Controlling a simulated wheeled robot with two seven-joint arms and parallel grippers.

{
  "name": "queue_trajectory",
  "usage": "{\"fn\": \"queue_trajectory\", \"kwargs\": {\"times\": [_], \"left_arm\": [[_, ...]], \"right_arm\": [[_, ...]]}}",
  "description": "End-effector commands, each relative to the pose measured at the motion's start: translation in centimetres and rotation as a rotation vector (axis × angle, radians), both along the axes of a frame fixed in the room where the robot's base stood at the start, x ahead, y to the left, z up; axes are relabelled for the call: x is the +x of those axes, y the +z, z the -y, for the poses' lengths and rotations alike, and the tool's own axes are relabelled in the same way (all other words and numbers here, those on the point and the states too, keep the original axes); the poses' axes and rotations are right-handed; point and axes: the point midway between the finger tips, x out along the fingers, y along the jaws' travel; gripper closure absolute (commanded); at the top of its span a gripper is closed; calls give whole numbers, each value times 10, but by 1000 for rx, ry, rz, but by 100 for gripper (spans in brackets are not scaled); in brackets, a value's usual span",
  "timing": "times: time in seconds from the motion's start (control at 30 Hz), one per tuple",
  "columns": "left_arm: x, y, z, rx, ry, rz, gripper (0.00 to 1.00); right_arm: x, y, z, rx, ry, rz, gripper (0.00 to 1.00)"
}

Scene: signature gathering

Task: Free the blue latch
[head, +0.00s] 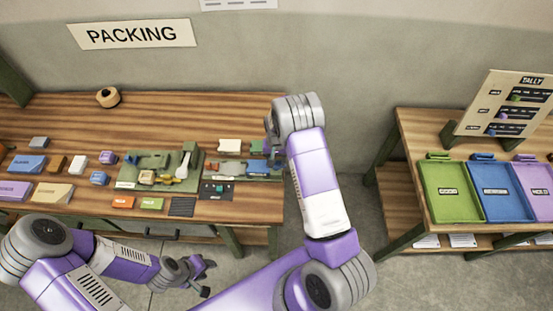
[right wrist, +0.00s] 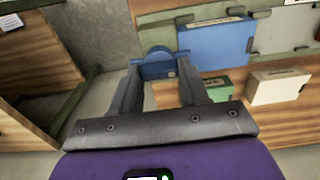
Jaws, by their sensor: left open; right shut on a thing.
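In the right wrist view a blue latch (right wrist: 157,56) with a rounded top sits at the end of a green fixture. My right gripper (right wrist: 160,72) is shut on it, one finger at each side. A blue block (right wrist: 213,43) with a pale label lies on the fixture just to the right of the latch. The blue block also shows in the head view (head: 258,147), where my right arm hides the latch and most of the right gripper. My left gripper (head: 203,277) is open and empty, low in front of the packing table.
The packing table (head: 70,115) carries a green fixture (head: 146,160) and several coloured blocks. A white block (right wrist: 277,86) and a green block (right wrist: 218,88) show near the latch. At the right, a second table holds green, blue and purple trays (head: 449,190).

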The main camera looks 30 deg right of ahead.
Motion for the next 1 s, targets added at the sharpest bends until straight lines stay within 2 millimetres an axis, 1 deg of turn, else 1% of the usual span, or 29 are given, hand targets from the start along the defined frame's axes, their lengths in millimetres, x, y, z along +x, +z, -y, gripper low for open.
{"fn": "queue_trajectory", "kwargs": {"times": [0.03,0.07,0.27,0.47,0.67,1.0], "left_arm": [[0,0,0,0,0,0,57],[0,0,0,0,0,0,57],[0,-2,0,0,0,0,57],[0,-10,0,0,0,0,57],[0,-25,0,0,0,0,57],[0,-51,0,0,0,0,57]], "right_arm": [[0,0,0,0,0,0,82],[0,0,0,0,0,0,86],[0,0,0,0,14,0,86],[0,-1,0,0,83,1,86],[0,-2,0,1,226,2,86],[1,-2,0,0,546,2,86]]}}
